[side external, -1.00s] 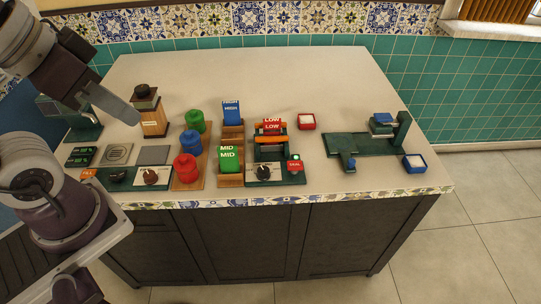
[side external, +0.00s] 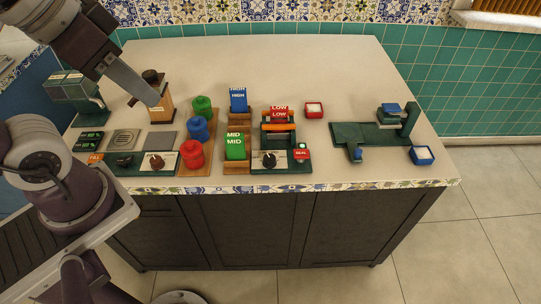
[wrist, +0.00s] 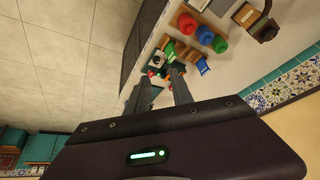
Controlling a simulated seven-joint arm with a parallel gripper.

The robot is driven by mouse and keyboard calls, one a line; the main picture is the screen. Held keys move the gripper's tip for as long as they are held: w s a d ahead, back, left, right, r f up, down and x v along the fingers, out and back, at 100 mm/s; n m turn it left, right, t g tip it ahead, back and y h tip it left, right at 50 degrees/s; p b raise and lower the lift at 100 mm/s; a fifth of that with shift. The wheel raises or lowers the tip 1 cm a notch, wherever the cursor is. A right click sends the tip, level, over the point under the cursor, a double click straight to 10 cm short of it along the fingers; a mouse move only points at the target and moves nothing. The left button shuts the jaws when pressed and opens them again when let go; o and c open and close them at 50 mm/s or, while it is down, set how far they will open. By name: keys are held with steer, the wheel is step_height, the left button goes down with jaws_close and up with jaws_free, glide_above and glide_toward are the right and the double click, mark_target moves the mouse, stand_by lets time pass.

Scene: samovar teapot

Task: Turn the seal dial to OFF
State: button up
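The seal dial (side external: 269,160) is a black knob on a white plate at the front of a dark green station, below the red LOW blocks (side external: 279,113). A red SEAL label (side external: 302,154) is just to its right, with a small green light above it. The dial's setting is too small to read. My gripper (side external: 154,99) is high at the left in the side view, well away from the dial. In the wrist view my gripper (wrist: 162,72) has its two fingers apart with nothing between them; the station shows small beyond the tips.
Another dial (side external: 156,162) sits on the panel at front left. Red, blue and green canisters (side external: 191,154) stand between the two dials. Green MID blocks (side external: 235,147) stand close left of the seal dial. A green press-like stand (side external: 346,134) is at right. The counter's back is clear.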

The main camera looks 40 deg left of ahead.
steer(key=o, duration=0.4)
steer(key=w+m, duration=0.1)
steer(key=w, duration=0.1)
steer(key=w+m+g, duration=0.1)
steer(key=w, duration=0.2)
steer(key=w+m+g, duration=0.1)
steer(key=w, duration=0.2)
steer(key=shift+w+d+f, duration=0.1)
steer(key=shift+w+d, duration=0.15)
steer(key=shift+d, duration=0.1)
steer(key=shift+o, duration=0.2)
steer(key=m+g+y, duration=0.2)
steer(key=m+g, duration=0.1)
steer(key=m, duration=0.3)
glide_above(270, 158)
steer(key=s, duration=0.3)
step_height(270, 158, down, 10)
steer(key=w+f+m, duration=0.1)
steer(key=f, duration=0.6)
steer(key=w+f+m+g+y, duration=0.1)
steer(key=f, duration=0.6)
steer(key=w+f+m+g+y, duration=0.1)
steer(key=f+m, duration=0.1)
steer(key=f, duration=0.5)
steer(key=shift+w+d, duration=0.15)
steer(key=shift+d, duration=0.15)
steer(key=shift+a+f, duration=0.1)
steer(key=shift+f, duration=0.15)
jaws_close()
